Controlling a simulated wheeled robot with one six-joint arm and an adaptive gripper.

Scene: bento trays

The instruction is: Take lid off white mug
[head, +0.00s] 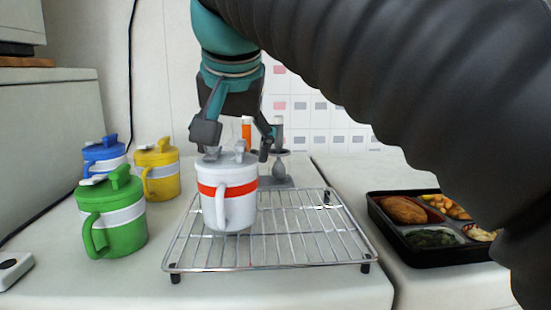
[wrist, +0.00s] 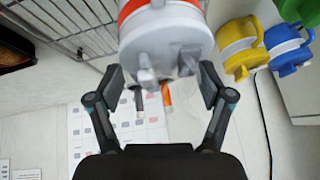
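The white mug (head: 243,212) with a red band stands upright on the wire rack, its handle facing the head camera. A pale grey lid (head: 228,160) with raised tabs sits on it. In the wrist view the lid (wrist: 166,42) fills the upper middle, with its tabs toward my fingers. My gripper (head: 237,140) is open just above the lid, one finger to each side of the tabs in the head view. In the wrist view my gripper (wrist: 162,87) also shows wide apart and empty. I cannot tell whether a finger touches the lid.
The wire rack (head: 310,246) is otherwise clear. Green (head: 122,238), yellow (head: 162,182) and blue (head: 100,153) lidded mugs stand to the left. A black bento tray (head: 438,254) with food is at right. A stand with orange and grey items (head: 280,160) is behind the rack.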

